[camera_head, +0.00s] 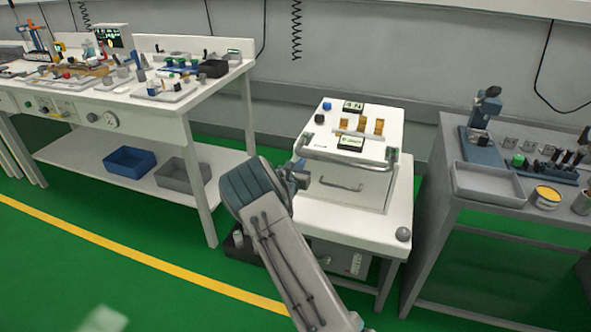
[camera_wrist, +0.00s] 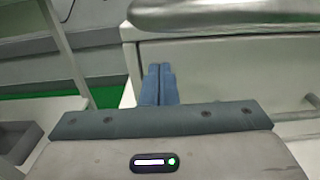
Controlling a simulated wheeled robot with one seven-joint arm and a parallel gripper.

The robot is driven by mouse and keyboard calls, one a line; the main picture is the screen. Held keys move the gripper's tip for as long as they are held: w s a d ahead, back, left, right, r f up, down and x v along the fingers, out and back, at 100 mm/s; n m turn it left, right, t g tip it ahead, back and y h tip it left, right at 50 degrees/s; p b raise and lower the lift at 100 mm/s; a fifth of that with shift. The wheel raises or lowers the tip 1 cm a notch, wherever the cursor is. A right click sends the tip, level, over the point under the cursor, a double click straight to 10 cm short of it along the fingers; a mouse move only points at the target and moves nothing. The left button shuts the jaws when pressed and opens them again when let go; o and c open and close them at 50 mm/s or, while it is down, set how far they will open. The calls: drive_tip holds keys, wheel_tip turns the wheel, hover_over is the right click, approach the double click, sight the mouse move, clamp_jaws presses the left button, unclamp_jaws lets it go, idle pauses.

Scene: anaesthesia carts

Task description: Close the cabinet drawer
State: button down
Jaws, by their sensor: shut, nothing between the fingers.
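A white cabinet (camera_head: 378,121) stands on a white table, with a drawer front (camera_head: 372,193) facing me. The drawer has a curved metal handle (camera_head: 340,186), and a thick grey rail (camera_head: 350,159) runs across the cabinet front above it. I cannot tell how far the drawer stands out. My gripper (camera_head: 302,176) is at the left end of the cabinet front, partly hidden behind my arm. In the wrist view my gripper's blue fingers (camera_wrist: 158,84) are shut and empty, beside the left edge of the white front (camera_wrist: 225,72). Contact is unclear. The handle (camera_wrist: 312,99) is at the right.
The white table (camera_head: 345,221) has a grey knob at its front right corner. A workbench (camera_head: 170,112) with many small items stands left, with blue and grey bins on its lower shelf. A grey bench (camera_head: 470,207) stands close on the right. Green floor is open in front.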

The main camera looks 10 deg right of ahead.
drive_tip(key=p+v, duration=0.1)
drive_tip(key=v, duration=1.3)
drive_tip(key=s+d+r+m+g+h+p, duration=0.4)
drive_tip(key=s+d+r+m+g, duration=0.15)
drive_tip(key=d+r+m, duration=0.35)
drive_tip(key=s+d+r+m+g+y+p, duration=0.2)
drive_tip(key=s+r+m+g, duration=0.3)
drive_tip(key=s, duration=0.4)
drive_tip(key=s+d+r+m+g+y+p, duration=0.25)
drive_tip(key=s+r+m, duration=0.35)
drive_tip(key=s, duration=0.3)
drive_tip(key=s+a+r+m+y+p, duration=0.7)
drive_tip(key=s+a+r+m+y, duration=0.2)
drive_tip(key=s+a+r, duration=0.3)
drive_tip(key=shift+s+a+m+t, duration=0.3)
drive_tip(key=shift+s+m, duration=0.1)
drive_tip(key=shift+s, duration=1.4)
